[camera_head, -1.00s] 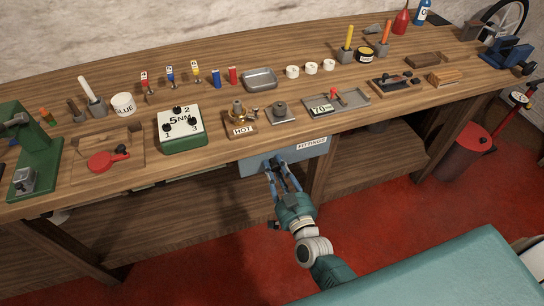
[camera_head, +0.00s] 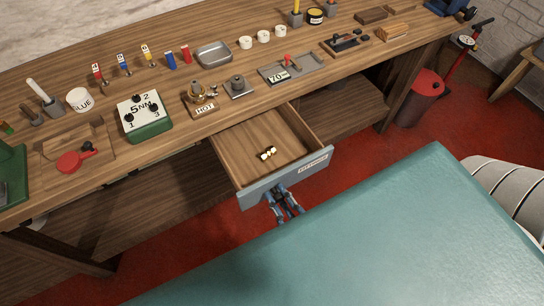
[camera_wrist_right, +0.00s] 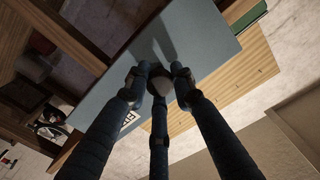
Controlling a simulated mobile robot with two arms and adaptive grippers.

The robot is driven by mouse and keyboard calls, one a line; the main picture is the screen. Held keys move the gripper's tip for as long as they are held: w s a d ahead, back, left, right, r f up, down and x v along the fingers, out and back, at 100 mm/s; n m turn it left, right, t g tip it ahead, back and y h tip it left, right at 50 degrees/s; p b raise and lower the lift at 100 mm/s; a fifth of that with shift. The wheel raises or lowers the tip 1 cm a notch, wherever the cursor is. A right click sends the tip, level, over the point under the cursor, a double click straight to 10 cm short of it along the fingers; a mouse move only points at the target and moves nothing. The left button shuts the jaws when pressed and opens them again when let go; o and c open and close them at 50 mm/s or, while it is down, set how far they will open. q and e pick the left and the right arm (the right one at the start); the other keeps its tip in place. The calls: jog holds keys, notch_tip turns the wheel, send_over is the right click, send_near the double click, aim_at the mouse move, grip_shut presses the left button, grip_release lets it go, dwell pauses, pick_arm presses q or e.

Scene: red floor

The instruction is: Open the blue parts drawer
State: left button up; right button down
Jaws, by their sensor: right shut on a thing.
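The blue-grey parts drawer (camera_head: 252,194) under the workbench is pulled well out, with its wooden inside showing. Its front carries a white label that reads FITTINGS. A small brass and black fitting (camera_head: 267,153) lies on the drawer floor. My right gripper (camera_head: 280,192) is at the outer face of the drawer front, shut on its handle. In the right wrist view the fingers (camera_wrist_right: 159,82) close around a dark knob-like handle (camera_wrist_right: 160,84) against the drawer front (camera_wrist_right: 185,48). Most of the handle is hidden by the fingers. My left gripper is not in view.
The wooden bench top (camera_head: 150,75) above holds a green 5NM box (camera_head: 143,117), a HOT stand (camera_head: 203,106), a metal tray (camera_head: 213,53) and several small tools. A red bin (camera_head: 418,97) stands on the red floor at right.

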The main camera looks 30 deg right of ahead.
jog(key=shift+s+r, duration=0.35)
jog(key=c, duration=1.5)
grip_release()
jog(key=shift+o, duration=0.2)
jog(key=shift+s+f, duration=0.2)
jog(key=shift+s, duration=0.15)
jog(key=s, duration=1.1)
jog(key=shift+s+d, duration=0.25)
